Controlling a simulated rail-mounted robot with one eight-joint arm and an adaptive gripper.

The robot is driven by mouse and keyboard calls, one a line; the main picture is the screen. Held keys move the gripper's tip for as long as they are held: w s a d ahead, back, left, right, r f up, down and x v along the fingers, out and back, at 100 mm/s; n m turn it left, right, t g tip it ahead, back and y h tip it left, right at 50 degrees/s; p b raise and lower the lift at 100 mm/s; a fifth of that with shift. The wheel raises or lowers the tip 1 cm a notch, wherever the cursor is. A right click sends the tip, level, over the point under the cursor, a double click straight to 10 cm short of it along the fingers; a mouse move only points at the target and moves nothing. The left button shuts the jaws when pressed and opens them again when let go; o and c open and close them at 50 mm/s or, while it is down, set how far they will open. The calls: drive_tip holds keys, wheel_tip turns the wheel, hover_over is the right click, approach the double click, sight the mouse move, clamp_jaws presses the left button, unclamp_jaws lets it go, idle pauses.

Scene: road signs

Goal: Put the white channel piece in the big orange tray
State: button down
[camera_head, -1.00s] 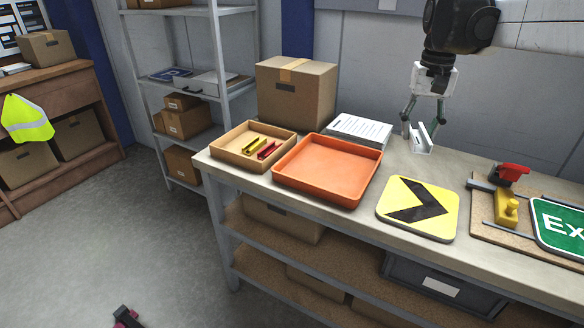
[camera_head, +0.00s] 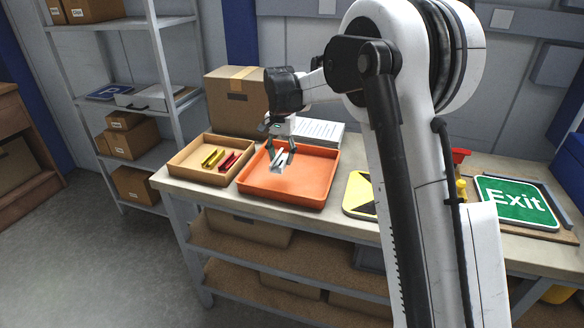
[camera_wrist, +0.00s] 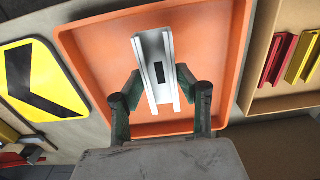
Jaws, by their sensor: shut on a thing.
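The white channel piece (camera_head: 279,163) is a short U-shaped length with a dark slot, seen clearly in the wrist view (camera_wrist: 156,62). My gripper (camera_head: 280,150) is shut on it, with one finger on each side in the wrist view (camera_wrist: 158,88). The big orange tray (camera_head: 300,196) is a shallow square tray on the workbench. The channel piece is over the tray, inside its outline in both views. I cannot tell whether it touches the tray floor. My arm hides part of the bench to the right.
A smaller cardboard-coloured tray (camera_head: 184,172) with yellow and red channel pieces stands left of the orange tray. A cardboard box (camera_head: 235,103) and a paper stack (camera_head: 318,131) stand behind. A yellow arrow sign (camera_head: 358,193) and a green Exit sign (camera_head: 517,200) lie to the right.

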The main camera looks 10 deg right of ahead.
hover_over(292, 174)
wheel_tip(292, 174, down, 4)
drive_tip(key=shift+f+p, duration=0.15)
drive_tip(key=shift+p, duration=0.2)
drive_tip(key=shift+f, duration=2.05)
drive_tip(key=shift+f, duration=0.1)
drive_tip(key=c, duration=1.2)
unclamp_jaws()
